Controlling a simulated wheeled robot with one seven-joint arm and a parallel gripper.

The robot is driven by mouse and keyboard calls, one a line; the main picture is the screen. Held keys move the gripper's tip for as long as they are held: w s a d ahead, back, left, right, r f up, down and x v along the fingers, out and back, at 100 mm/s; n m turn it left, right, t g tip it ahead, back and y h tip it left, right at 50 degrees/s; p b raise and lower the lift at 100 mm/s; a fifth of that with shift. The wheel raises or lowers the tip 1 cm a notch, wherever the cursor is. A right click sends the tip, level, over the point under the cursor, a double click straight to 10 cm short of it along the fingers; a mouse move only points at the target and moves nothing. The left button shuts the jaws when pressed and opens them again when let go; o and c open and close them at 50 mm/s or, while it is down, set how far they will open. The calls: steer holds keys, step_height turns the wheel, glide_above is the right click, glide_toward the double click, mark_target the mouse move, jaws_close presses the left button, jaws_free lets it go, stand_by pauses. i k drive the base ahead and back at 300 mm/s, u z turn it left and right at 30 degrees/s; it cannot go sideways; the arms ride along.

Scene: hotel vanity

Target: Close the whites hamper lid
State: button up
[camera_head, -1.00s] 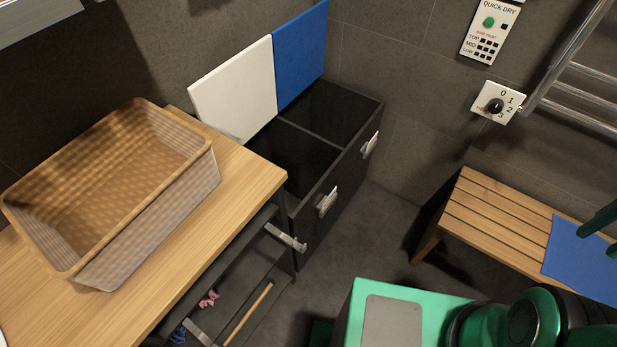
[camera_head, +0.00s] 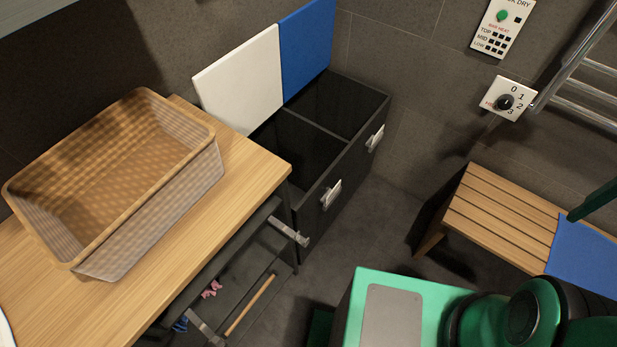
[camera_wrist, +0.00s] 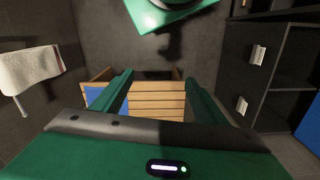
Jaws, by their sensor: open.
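The white lid (camera_head: 240,80) stands open, tilted up at the back of the dark hamper (camera_head: 335,195). A blue lid (camera_head: 307,45) stands open beside it, to the right. The hamper has two open compartments; the near-left one (camera_head: 295,150) is in front of the white lid. In the wrist view the hamper front (camera_wrist: 245,80) is at the right, with its two handles. My gripper (camera_wrist: 160,92) is open and empty, its green fingers apart above the slatted bench. In the head view only part of it shows at the right edge, well away from the white lid.
A wicker basket (camera_head: 120,185) sits on the wooden counter (camera_head: 235,200) left of the hamper. An open drawer or shelf (camera_head: 240,275) is below the counter. The slatted bench (camera_head: 490,215) with a blue cloth (camera_head: 585,255) stands right. Dark floor (camera_head: 385,225) lies between hamper and bench.

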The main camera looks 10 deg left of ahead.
mark_target(242, 90)
steer(key=z, duration=0.6)
steer(key=i, duration=0.8)
steer(key=u, duration=1.7)
